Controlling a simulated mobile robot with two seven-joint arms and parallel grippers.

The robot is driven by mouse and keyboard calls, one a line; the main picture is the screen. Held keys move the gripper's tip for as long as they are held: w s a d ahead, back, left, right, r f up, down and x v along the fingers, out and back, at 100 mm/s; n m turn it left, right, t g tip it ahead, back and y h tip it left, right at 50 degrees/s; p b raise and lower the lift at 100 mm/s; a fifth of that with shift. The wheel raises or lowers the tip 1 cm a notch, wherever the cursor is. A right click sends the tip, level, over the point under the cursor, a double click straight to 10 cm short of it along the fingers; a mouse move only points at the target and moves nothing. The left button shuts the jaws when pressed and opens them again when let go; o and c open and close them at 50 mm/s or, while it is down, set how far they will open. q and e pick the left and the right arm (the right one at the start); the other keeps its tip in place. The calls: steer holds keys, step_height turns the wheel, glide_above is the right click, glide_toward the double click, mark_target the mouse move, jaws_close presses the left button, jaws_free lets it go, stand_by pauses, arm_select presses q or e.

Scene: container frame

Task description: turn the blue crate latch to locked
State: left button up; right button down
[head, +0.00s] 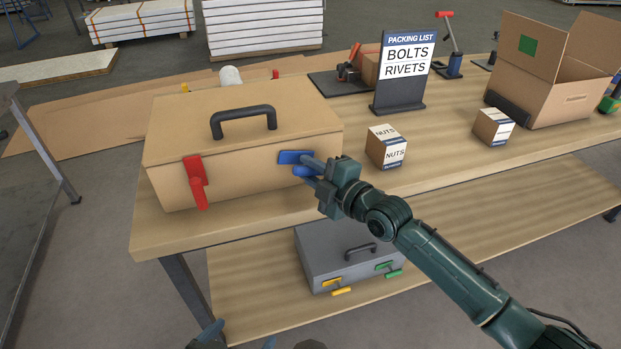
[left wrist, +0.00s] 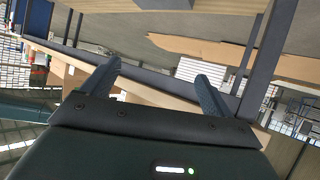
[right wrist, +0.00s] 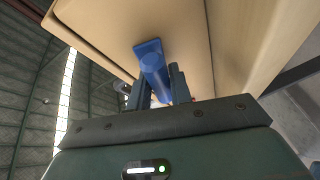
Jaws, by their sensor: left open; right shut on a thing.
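The wooden crate (head: 245,175) stands on the workbench at the left, lid closed, with a black handle on top. Its blue latch (head: 291,157) is on the front face at the right; it also shows in the right wrist view (right wrist: 152,62). My right gripper (head: 314,170) is shut on the blue latch's lever, with the fingers on either side of it. A red latch (head: 196,182) on the same face hangs downward. My left gripper is at the bottom edge of the head view, mostly cut off; in the left wrist view its fingers (left wrist: 158,85) are apart and empty.
Two nuts boxes (head: 386,147) (head: 493,127) and a packing-list sign (head: 402,70) stand right of the crate. An open cardboard box (head: 555,75) is at the far right. A grey case (head: 335,255) with yellow and green latches sits on the lower shelf.

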steer(key=shift+f+m+t+y+b, duration=0.3)
steer(key=shift+f+m+b, duration=0.1)
steer(key=shift+m+b, duration=0.45)
steer(key=shift+m+t+b, duration=0.3)
steer(key=shift+m+b, duration=0.45)
steer(key=shift+m, duration=0.1)
steer(key=shift+r+m+t+y+b, duration=0.1)
steer(key=shift+m+t+y+b, duration=0.35)
steer(key=shift+m, duration=0.45)
steer(key=m+t+b, duration=0.1)
steer(key=m, duration=0.2)
steer(key=m+t, duration=0.1)
steer(key=m, duration=0.2)
steer(key=shift+r+t, duration=0.1)
steer(key=shift+t, duration=0.15)
steer(key=m+t+h, duration=0.1)
steer(key=m, duration=0.2)
steer(key=shift+b, duration=0.3)
arm_select(q)
steer(key=shift+s+a+f+n+t, duration=0.1)
steer(key=shift+a+f+n+t, duration=0.15)
steer(key=shift+f, duration=0.3)
steer(key=shift+s+a+f+n+t, duration=0.1)
steer(key=shift+f+n+t, duration=0.2)
steer(key=shift+f, duration=0.2)
arm_select(e)
steer(key=shift+m+t+h, duration=0.65)
steer(key=shift+m+t, duration=0.15)
steer(key=shift+m, duration=0.8)
